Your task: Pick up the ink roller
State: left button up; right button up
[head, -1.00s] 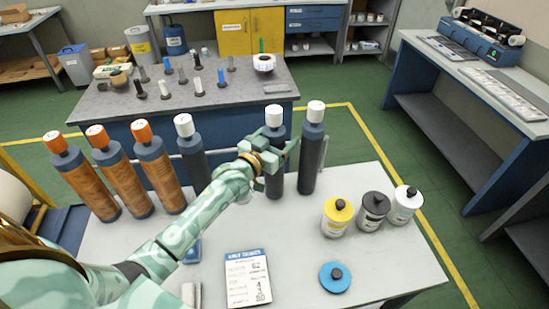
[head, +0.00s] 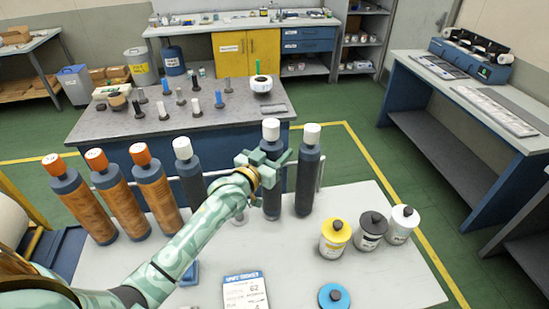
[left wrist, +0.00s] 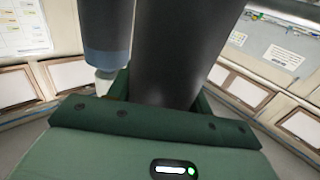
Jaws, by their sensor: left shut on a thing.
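My left gripper (head: 262,168) is shut on a dark, white-capped roller (head: 271,203), the middle one of three such rollers. It grips the upright roller at the upper part of its body, slightly raised. The held roller's dark body (left wrist: 180,50) fills the middle of the left wrist view, with the jaws around it. One dark roller (head: 308,185) stands close on its right, another (head: 190,178) on its left, both upright. My gripper and forearm hide part of the held roller. My right gripper is not in view.
Several bottles, including a yellow one (head: 334,240), stand on the near table (head: 390,262) at right. A blue disc (head: 333,297) and a printed card (head: 246,291) lie at the front. Orange-capped rollers (head: 72,205) stand at left. A grey bench (head: 120,122) is behind.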

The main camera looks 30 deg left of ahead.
aim_at(272, 137)
pick_arm(q)
jog(key=s+r+p, duration=0.1)
jog(key=r, duration=0.1)
jog(key=s+r+p, duration=0.1)
jog(key=s+r, duration=0.1)
jog(key=r, duration=0.1)
jog(key=s+r, duration=0.2)
jog(key=shift+s+d+r+p, duration=0.15)
jog(key=shift+s+d+p, duration=0.15)
jog(key=shift+p, duration=0.1)
jog(key=s+d+r+p, duration=0.1)
jog(key=s+r, duration=0.2)
jog(key=s, duration=0.5)
jog(key=shift+s, duration=0.2)
